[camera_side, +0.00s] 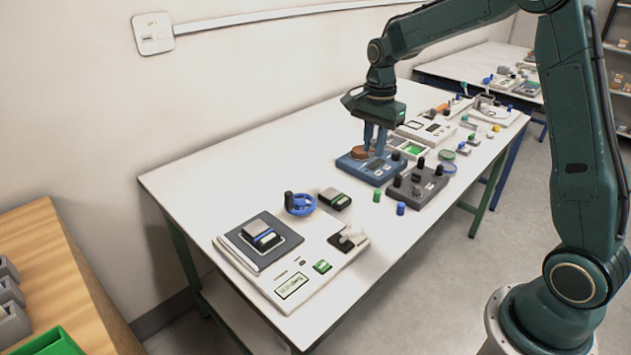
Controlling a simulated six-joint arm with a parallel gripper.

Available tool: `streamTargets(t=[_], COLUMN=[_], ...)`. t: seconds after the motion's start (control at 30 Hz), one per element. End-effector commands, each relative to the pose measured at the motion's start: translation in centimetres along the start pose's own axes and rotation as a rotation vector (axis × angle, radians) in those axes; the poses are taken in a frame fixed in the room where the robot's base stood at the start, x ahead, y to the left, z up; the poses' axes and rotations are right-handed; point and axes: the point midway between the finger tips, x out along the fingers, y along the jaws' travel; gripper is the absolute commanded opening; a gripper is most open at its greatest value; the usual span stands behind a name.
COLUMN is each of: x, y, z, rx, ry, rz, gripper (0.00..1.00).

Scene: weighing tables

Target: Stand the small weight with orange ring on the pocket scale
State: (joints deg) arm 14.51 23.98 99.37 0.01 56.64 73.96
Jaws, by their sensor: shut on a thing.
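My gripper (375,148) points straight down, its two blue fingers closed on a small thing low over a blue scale. The held thing is mostly hidden by the fingers; I take it for the small weight, but its orange ring cannot be made out. The blue scale (372,178), which looks like the pocket scale, lies flat near the middle of the table. A round brown plate or piece (358,153) shows on its left part, beside the fingers. Whether the held thing touches the scale cannot be told.
A dark grey block with black knobs (417,186) stands close to the right of the blue scale. A green (377,195) and a blue cylinder (401,208) stand in front. A large white scale (290,262) fills the near end. The table's left back (250,160) is clear.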

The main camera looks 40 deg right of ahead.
Motion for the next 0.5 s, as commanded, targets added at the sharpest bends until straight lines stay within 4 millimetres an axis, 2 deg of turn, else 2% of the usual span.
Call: streamTargets(t=[0.27, 0.5], x=[-0.9, -2.3], y=[-3.5, -7.8], z=[2.9, 7.9], rx=[-0.002, 0.002], ry=[0.000, 0.000], rz=[-0.001, -0.002], gripper=[0.00, 0.00])
